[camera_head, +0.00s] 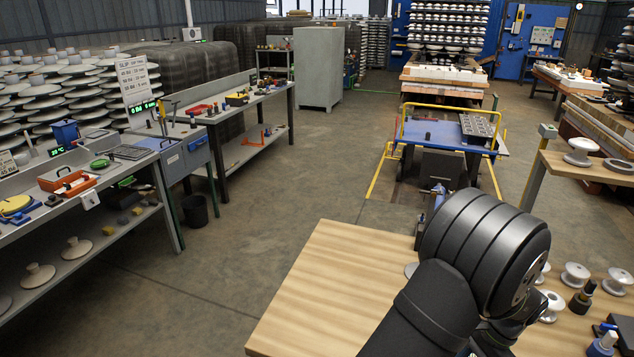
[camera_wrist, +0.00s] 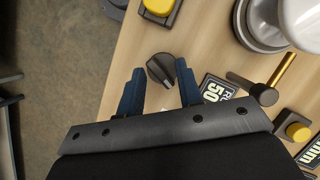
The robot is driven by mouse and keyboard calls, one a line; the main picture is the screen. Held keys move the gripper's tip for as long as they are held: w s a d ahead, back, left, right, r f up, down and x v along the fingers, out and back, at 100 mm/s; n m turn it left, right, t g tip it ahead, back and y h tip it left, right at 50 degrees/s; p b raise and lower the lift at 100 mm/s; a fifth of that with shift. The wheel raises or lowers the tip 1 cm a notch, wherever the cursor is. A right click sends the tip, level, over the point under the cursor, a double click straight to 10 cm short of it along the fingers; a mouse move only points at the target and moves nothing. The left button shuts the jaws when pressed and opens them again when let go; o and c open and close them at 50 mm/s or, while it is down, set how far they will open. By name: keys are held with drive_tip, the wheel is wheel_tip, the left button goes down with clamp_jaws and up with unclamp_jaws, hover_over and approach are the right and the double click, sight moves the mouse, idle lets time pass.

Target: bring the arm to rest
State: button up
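In the wrist view my gripper (camera_wrist: 161,76) has its two blue fingers spread apart with a gap between them. A small dark knob-like object (camera_wrist: 160,69) shows between the fingertips on the wooden table. It looks clear of both fingers, but its distance below them cannot be told. In the head view my dark arm fills the lower right, over the light wooden table (camera_head: 320,285), and the gripper itself is hidden behind it.
In the wrist view, a yellow-topped block (camera_wrist: 158,7), a metal and white piece (camera_wrist: 262,22), a brass-handled tool (camera_wrist: 268,88) and a black label (camera_wrist: 213,88) lie close by. In the head view, white insulators (camera_head: 575,274) stand right of my arm. The table's left part is bare.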

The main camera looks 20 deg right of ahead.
drive_tip(key=m, duration=0.2)
drive_tip(key=m+t, duration=0.1)
drive_tip(key=m, duration=0.1)
drive_tip(key=shift+s+m+t+h, duration=0.15)
drive_tip(key=shift+m+t+h, duration=0.15)
drive_tip(key=shift+h, duration=0.1)
drive_tip(key=shift+a+m+t+h, duration=0.1)
drive_tip(key=shift+m+t+h, duration=0.25)
drive_tip(key=shift+m, duration=0.95)
idle(0.7)
wheel_tip(320, 180, up, 17)
drive_tip(key=n+g+h, duration=0.3)
drive_tip(key=n, duration=0.6)
drive_tip(key=f, duration=1.7)
drive_tip(key=shift+w+a, duration=0.2)
drive_tip(key=shift+c, duration=0.2)
clamp_jaws()
